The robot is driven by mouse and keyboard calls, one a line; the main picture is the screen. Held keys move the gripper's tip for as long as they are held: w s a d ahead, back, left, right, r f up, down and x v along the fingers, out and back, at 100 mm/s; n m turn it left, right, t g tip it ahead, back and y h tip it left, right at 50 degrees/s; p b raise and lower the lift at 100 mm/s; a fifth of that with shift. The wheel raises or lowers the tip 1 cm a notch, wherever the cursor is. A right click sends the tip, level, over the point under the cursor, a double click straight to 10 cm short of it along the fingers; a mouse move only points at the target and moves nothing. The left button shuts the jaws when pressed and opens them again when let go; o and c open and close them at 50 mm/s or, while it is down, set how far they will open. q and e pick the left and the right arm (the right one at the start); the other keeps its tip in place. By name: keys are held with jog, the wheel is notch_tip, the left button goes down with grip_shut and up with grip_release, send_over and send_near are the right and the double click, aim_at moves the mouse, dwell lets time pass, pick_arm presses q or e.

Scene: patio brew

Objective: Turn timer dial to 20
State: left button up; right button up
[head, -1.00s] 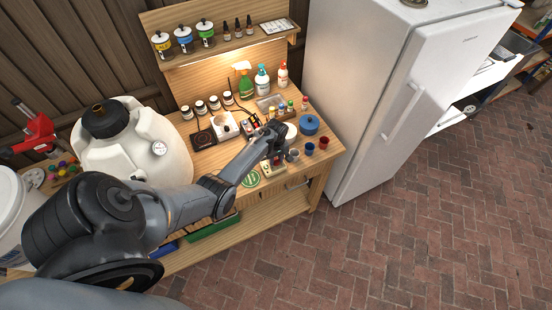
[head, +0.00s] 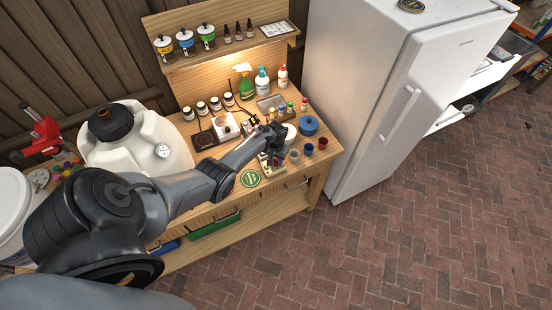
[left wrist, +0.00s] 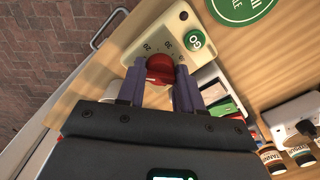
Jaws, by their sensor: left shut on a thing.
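The timer (left wrist: 172,32) is a cream box with a green GO button (left wrist: 195,40), printed numbers and a red dial (left wrist: 160,68). In the left wrist view my left gripper (left wrist: 161,73) is shut on the red dial, with one finger on each side. The fingers hide part of the dial, so I cannot tell which number it points to. In the head view the timer (head: 270,169) lies near the bench's front edge, partly behind my left gripper (head: 274,157). My right gripper is not in view.
A green round coaster (head: 250,178) lies left of the timer. Small cups (head: 309,148) and a blue pot (head: 309,125) stand to the right. The fridge (head: 365,90) stands right of the bench.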

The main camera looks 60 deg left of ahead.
aim_at(276, 160)
pick_arm(q)
jog(key=m, duration=0.4)
jog(key=shift+m, duration=0.3)
jog(key=m, duration=0.4)
jog(key=shift+m, duration=0.3)
jog(key=o, duration=0.8)
jog(key=shift+c, duration=0.2)
jog(key=shift+r, duration=0.1)
notch_tip(276, 160, up, 9)
jog(key=p, duration=0.4)
jog(key=shift+r, duration=0.8)
